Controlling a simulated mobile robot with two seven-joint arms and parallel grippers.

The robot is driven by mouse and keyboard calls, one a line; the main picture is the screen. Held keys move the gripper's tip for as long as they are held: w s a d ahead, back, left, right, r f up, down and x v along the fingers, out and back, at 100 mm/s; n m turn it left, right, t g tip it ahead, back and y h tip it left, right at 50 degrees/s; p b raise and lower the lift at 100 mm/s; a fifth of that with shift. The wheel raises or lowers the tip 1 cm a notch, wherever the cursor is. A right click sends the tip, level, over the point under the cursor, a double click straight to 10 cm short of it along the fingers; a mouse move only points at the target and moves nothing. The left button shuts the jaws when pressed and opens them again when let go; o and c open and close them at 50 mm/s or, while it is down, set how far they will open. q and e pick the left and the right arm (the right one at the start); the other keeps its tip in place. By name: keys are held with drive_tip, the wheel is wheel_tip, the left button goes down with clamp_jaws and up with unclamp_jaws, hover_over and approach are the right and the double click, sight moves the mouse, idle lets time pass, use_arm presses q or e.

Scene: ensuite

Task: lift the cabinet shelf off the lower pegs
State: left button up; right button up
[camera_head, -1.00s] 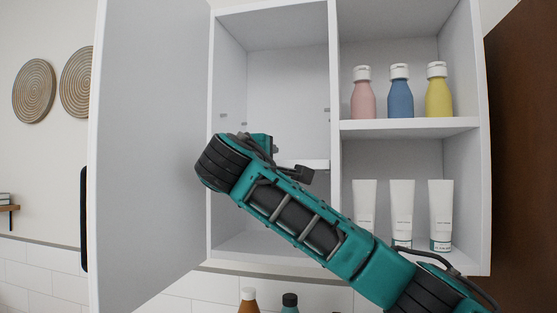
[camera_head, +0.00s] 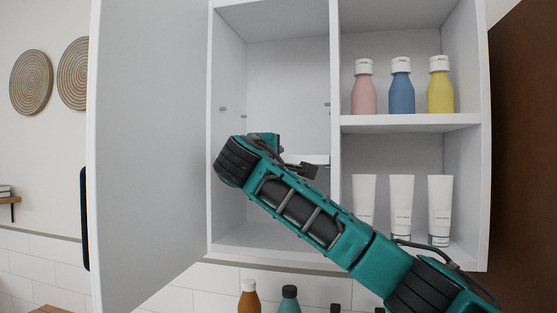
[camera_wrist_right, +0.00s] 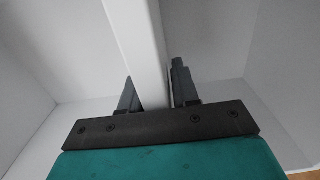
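The white cabinet shelf (camera_head: 310,159) shows as a thin strip in the left compartment, mostly hidden behind my right arm. In the right wrist view the shelf (camera_wrist_right: 140,40) runs edge-on between the two dark fingers of my right gripper (camera_wrist_right: 153,82). The fingers sit close against both faces and look shut on it. In the head view my arm hides these fingertips. Small pegs (camera_head: 222,109) stick out of the compartment walls above the shelf. The lower pegs are hidden. My left gripper is out of view.
The open cabinet door (camera_head: 150,150) stands at the left. More bottles (camera_head: 289,300) stand under the cabinet. The space above the shelf is empty.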

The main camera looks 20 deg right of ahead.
clamp_jaws()
drive_tip(key=shift+r, duration=0.8)
drive_tip(key=shift+b+v, duration=0.55)
drive_tip(key=shift+v, duration=0.55)
drive_tip(key=shift+s+a+b, duration=0.3)
drive_tip(key=shift+s+a, duration=0.1)
drive_tip(key=shift+s, duration=0.15)
